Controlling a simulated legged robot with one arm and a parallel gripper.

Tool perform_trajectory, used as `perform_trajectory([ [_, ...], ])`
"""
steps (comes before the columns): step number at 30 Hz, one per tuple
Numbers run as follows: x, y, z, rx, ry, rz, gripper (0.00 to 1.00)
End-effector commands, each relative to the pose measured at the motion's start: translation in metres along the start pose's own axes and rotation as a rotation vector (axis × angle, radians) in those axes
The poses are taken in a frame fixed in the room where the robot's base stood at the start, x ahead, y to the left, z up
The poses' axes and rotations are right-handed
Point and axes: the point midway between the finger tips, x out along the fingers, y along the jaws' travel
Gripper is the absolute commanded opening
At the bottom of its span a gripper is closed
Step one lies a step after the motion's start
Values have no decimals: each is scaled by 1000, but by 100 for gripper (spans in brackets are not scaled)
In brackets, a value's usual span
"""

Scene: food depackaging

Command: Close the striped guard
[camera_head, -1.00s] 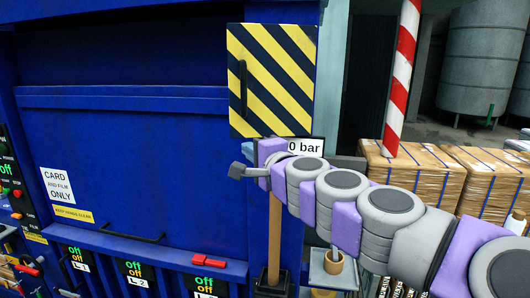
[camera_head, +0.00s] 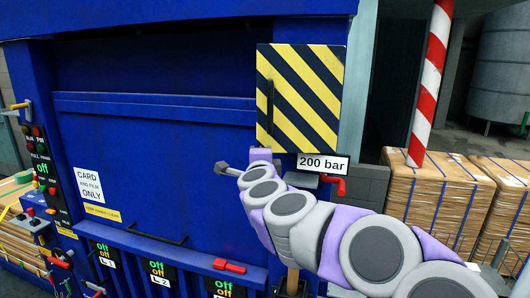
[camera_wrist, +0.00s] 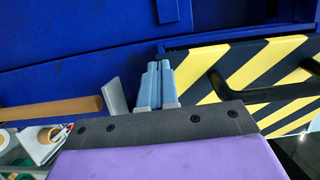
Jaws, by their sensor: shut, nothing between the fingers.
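The striped guard (camera_head: 300,72) is a square yellow-and-black panel at the upper right of the blue machine. A dark vertical handle (camera_head: 270,102) runs near its left edge. In the wrist view the guard (camera_wrist: 235,65) lies on the right, with its black bar handle (camera_wrist: 270,93) running to the right edge. My gripper (camera_head: 222,167) is below and left of the guard in the head view. In the wrist view its pale blue fingers (camera_wrist: 156,85) are together and empty, just left of the guard's striped edge and apart from the handle. I cannot tell how far the guard stands open.
The blue machine (camera_head: 155,140) fills the left, with labels and control buttons. A "200 bar" sign (camera_head: 322,163) and a red handle (camera_head: 334,184) sit under the guard, close to my arm. A red-and-white pole (camera_head: 430,80) and wrapped pallets (camera_head: 425,195) stand at right.

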Motion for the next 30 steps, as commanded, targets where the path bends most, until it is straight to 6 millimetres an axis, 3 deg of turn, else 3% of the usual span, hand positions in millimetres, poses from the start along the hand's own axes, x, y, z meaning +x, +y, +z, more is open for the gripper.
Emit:
perform_trajectory([
  [5, 23, -5, -5, 5, 118, 0, 0],
  [12, 45, -4, 3, 2, 213, -2, 0],
  [19, 58, -1, 7, -2, 207, 0, 0],
  [30, 65, -2, -6, 7, 207, 0, 0],
])
